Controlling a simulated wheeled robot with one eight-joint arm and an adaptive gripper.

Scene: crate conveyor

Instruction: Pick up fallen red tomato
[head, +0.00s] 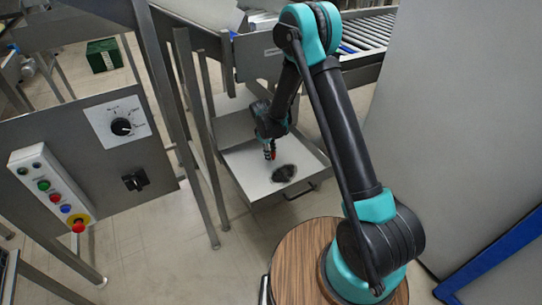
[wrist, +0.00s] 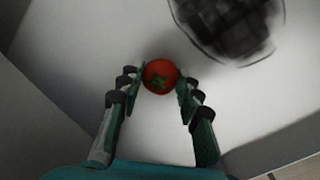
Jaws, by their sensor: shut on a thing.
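The red tomato (wrist: 160,74) with its green stem sits between the two fingertips of my gripper (wrist: 160,86) in the wrist view. My gripper is shut on it, with a finger on each side. In the head view the tomato (head: 269,155) is a small red spot at the end of my gripper (head: 268,148), low over the light metal tray (head: 246,187). I cannot tell whether the tomato still touches the tray surface.
A dark round drain-like patch (head: 284,173) lies in the tray beside the tomato. Metal legs (head: 200,150) and a control panel (head: 85,150) stand to the left. A roller conveyor (head: 365,35) is behind. A large grey panel (head: 455,120) rises on the right.

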